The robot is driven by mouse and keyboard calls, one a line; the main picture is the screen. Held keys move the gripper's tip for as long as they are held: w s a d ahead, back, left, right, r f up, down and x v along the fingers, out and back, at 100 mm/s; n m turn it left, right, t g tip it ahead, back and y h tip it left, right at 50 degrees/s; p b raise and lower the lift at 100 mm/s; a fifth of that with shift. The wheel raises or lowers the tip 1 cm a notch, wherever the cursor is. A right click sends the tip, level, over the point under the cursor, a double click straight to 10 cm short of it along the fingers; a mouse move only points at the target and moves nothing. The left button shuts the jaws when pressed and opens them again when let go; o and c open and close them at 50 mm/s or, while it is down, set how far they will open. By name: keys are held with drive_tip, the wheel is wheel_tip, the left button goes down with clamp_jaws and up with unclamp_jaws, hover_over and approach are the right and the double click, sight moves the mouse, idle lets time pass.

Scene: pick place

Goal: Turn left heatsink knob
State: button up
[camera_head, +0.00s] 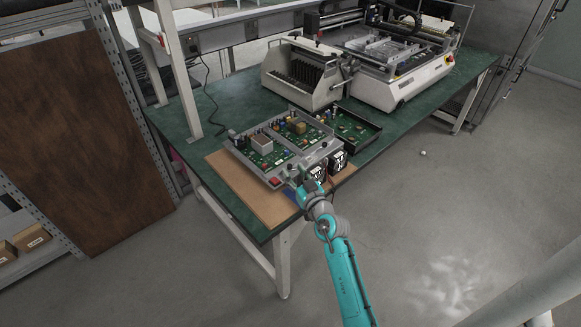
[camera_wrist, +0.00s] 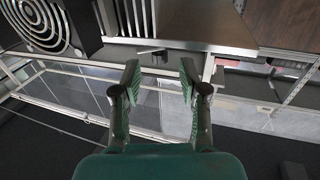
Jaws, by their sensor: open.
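A grey test fixture (camera_head: 238,150) with green circuit boards stands on a brown board at the front of the green table. Two black fan units (camera_head: 338,160) sit at its front right corner. In the wrist view a fan grille (camera_wrist: 40,22) fills the upper left, with pale metal fins (camera_wrist: 138,16) beside it. I cannot make out the left heatsink knob for sure. My gripper (camera_wrist: 160,74) is open, with nothing between its fingers. In the camera_head view my gripper (camera_head: 311,186) is close to the fans and hides part of the fixture's front.
The brown board (camera_head: 228,180) covers the table's front left. A black tray with a circuit board (camera_head: 352,128) lies right of the fixture. A grey slotted rack (camera_head: 300,75) and a white machine (camera_head: 395,88) stand behind. The floor at right is mostly clear.

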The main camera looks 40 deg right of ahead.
drive_tip(key=v, duration=0.8)
